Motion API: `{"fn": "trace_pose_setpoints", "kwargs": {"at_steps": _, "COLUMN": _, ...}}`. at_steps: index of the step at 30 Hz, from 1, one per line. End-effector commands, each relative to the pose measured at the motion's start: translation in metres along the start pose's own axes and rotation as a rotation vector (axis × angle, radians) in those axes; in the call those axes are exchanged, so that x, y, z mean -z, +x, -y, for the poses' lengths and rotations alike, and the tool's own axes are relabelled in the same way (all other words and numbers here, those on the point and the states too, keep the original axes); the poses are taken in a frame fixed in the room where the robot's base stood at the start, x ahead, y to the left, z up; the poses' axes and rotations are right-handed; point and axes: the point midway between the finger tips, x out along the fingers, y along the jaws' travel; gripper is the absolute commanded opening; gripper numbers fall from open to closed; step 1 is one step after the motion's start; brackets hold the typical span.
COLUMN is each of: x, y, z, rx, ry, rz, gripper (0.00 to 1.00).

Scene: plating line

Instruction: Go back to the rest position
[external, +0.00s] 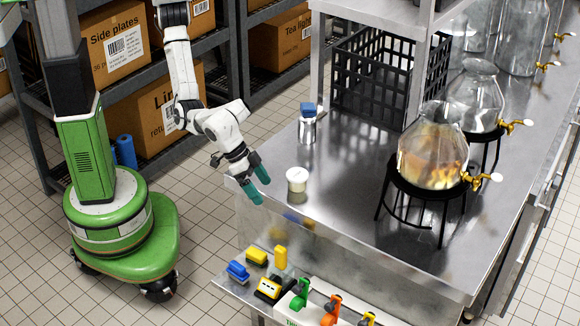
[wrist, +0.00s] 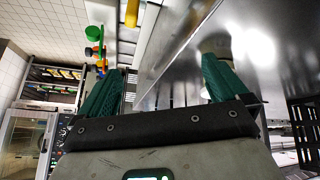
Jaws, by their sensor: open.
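My gripper (external: 258,188) is open and empty, with its two green fingers spread apart. In the external view it hangs over the left edge of the steel table (external: 345,205), just left of a small white-lidded cup (external: 297,180) and apart from it. In the wrist view the two green fingers of my gripper (wrist: 160,85) stand wide apart with nothing between them.
A metal container with a blue top (external: 308,122) stands behind the cup. A black crate (external: 375,80) and glass dispensers on stands (external: 432,155) occupy the table's back and right. A lower shelf holds coloured items (external: 270,285). Shelves with boxes (external: 118,40) stand behind me.

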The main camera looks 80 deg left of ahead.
Motion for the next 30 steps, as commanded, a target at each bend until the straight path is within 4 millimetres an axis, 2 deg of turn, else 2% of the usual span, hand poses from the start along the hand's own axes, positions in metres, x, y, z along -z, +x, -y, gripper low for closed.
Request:
{"fn": "trace_pose_setpoints", "kwargs": {"at_steps": 1, "x": -0.034, "y": 0.018, "z": -0.009, "rx": -0.058, "ry": 0.051, "rz": -0.017, "gripper": 1.0}}
{"fn": "trace_pose_setpoints", "kwargs": {"at_steps": 3, "x": -0.071, "y": 0.028, "z": -0.025, "rx": -0.154, "ry": 0.109, "rz": -0.037, "gripper": 1.0}}
{"fn": "trace_pose_setpoints", "kwargs": {"at_steps": 5, "x": -0.106, "y": 0.035, "z": -0.036, "rx": -0.237, "ry": 0.153, "rz": -0.047, "gripper": 1.0}}
{"fn": "trace_pose_setpoints", "kwargs": {"at_steps": 8, "x": -0.172, "y": 0.042, "z": -0.052, "rx": -0.386, "ry": 0.219, "rz": -0.047, "gripper": 1.0}}
{"fn": "trace_pose_setpoints", "kwargs": {"at_steps": 9, "x": -0.199, "y": 0.043, "z": -0.056, "rx": -0.448, "ry": 0.242, "rz": -0.042, "gripper": 1.0}}
{"fn": "trace_pose_setpoints", "kwargs": {"at_steps": 12, "x": -0.265, "y": 0.041, "z": -0.059, "rx": -0.592, "ry": 0.282, "rz": -0.017, "gripper": 1.0}}
{"fn": "trace_pose_setpoints", "kwargs": {"at_steps": 15, "x": -0.32, "y": 0.038, "z": -0.053, "rx": -0.711, "ry": 0.304, "rz": 0.015, "gripper": 1.0}}
{"fn": "trace_pose_setpoints", "kwargs": {"at_steps": 18, "x": -0.364, "y": 0.035, "z": -0.039, "rx": -0.805, "ry": 0.313, "rz": 0.048, "gripper": 1.0}}
{"fn": "trace_pose_setpoints", "kwargs": {"at_steps": 21, "x": -0.393, "y": 0.035, "z": -0.02, "rx": -0.864, "ry": 0.316, "rz": 0.072, "gripper": 1.0}}
{"fn": "trace_pose_setpoints", "kwargs": {"at_steps": 24, "x": -0.408, "y": 0.041, "z": 0.003, "rx": -0.89, "ry": 0.314, "rz": 0.083, "gripper": 1.0}}
{"fn": "trace_pose_setpoints", "kwargs": {"at_steps": 26, "x": -0.407, "y": 0.047, "z": 0.02, "rx": -0.886, "ry": 0.311, "rz": 0.081, "gripper": 1.0}}
{"fn": "trace_pose_setpoints", "kwargs": {"at_steps": 30, "x": -0.379, "y": 0.066, "z": 0.061, "rx": -0.81, "ry": 0.304, "rz": 0.061, "gripper": 1.0}}
